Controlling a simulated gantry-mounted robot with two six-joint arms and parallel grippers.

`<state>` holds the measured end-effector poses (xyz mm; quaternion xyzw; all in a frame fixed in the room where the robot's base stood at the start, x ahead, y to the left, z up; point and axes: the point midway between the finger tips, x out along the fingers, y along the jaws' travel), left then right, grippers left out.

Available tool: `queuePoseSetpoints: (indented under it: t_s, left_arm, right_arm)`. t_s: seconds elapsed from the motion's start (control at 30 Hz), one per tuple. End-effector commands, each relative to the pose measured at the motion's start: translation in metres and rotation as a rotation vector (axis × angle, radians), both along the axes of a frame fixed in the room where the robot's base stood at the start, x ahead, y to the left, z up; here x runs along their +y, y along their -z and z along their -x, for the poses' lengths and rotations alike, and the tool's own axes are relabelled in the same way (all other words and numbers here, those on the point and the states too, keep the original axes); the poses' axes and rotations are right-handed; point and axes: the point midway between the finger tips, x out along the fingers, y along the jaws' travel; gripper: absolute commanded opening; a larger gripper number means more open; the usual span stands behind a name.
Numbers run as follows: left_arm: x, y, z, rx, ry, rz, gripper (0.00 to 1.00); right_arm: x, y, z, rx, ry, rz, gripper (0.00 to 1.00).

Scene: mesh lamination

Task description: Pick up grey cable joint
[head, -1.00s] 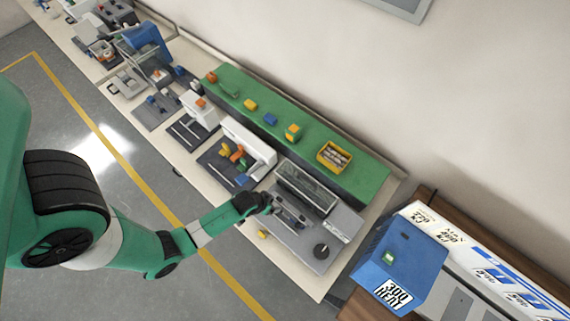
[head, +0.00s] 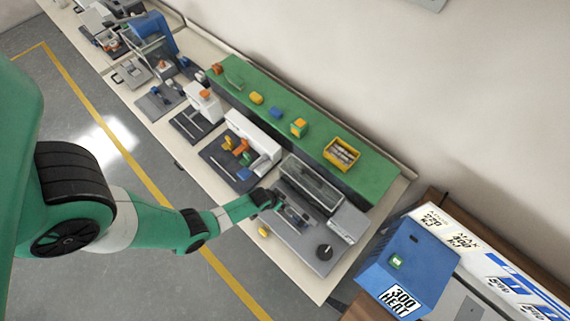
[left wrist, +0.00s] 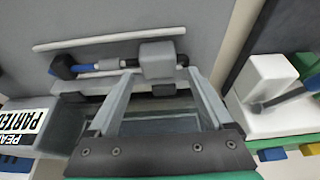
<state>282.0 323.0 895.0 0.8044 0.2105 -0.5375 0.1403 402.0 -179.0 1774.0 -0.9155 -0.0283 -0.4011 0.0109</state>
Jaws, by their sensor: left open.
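In the left wrist view a grey block (left wrist: 157,60), which looks like the grey cable joint, sits on a dark cable line with a blue piece (left wrist: 65,66) at its left end. My left gripper (left wrist: 160,80) is open. Its two grey fingers stand apart with their tips just below the block, left and right of it; I cannot tell the depth between them. In the head view my left gripper (head: 277,205) is over the grey workstation plate (head: 298,246), and the joint is too small to make out. My right gripper is not in view.
A long windowed box (head: 312,182) stands behind the gripper on the plate. A black knob (head: 325,252) is at the plate's right. A green shelf (head: 372,180) runs behind with a yellow bin (head: 341,154). A white machine (left wrist: 270,95) is at the right in the wrist view.

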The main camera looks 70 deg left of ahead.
Motion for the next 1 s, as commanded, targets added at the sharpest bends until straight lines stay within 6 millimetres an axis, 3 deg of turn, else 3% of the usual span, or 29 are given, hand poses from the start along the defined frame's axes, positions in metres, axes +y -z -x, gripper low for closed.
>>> queuePoseSetpoints:
  t_s: [0.07, 0.53, 0.83, 1.0]
  left_arm:
    - [0.000, -0.001, 0.000, 0.000, 0.000, 0.000, 0.85]
    - [0.000, -0.001, 0.000, 0.000, 0.000, 0.000, 0.02]
    - [0.000, -0.002, 0.000, -0.001, 0.000, 0.000, 0.00]
    - [0.000, -0.013, 0.000, -0.002, 0.000, 0.000, 0.00]
  right_arm:
    - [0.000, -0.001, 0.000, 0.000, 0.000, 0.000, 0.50]
    - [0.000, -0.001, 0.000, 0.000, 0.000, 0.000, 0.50]
    - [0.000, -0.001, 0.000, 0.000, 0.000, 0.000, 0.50]
    - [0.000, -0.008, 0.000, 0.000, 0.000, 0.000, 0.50]
